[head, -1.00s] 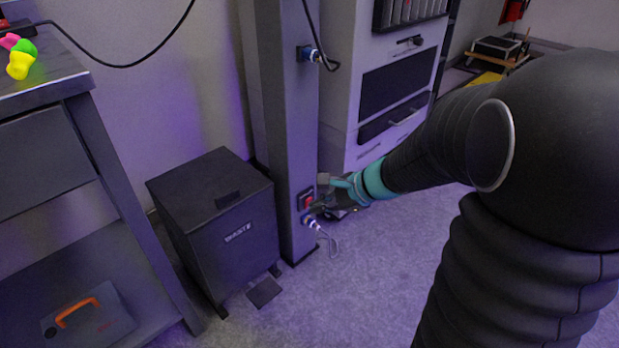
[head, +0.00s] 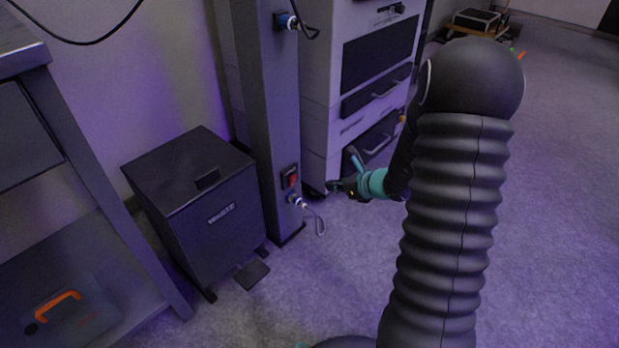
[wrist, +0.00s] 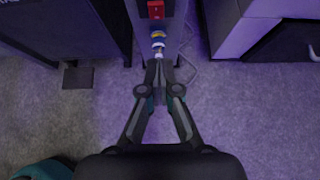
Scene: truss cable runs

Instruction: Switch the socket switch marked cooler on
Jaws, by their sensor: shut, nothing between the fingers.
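The red socket switch (head: 291,180) sits low on the front of a grey post, and no marking on it is readable. It also shows at the top of the wrist view (wrist: 156,9). A blue and white plug (head: 296,200) with a grey cable is in the socket just below the switch; the plug also shows in the wrist view (wrist: 158,45). My gripper (head: 332,186) is to the right of the switch, apart from it in the head view. In the wrist view my fingers (wrist: 159,66) are together and empty, pointing toward the plug and post.
The grey post (head: 268,110) has a second plug (head: 290,22) higher up. A black waste bin (head: 195,215) with a pedal stands left of the post. A pale cabinet (head: 322,120) stands behind and right. A workbench (head: 95,195) is at the left.

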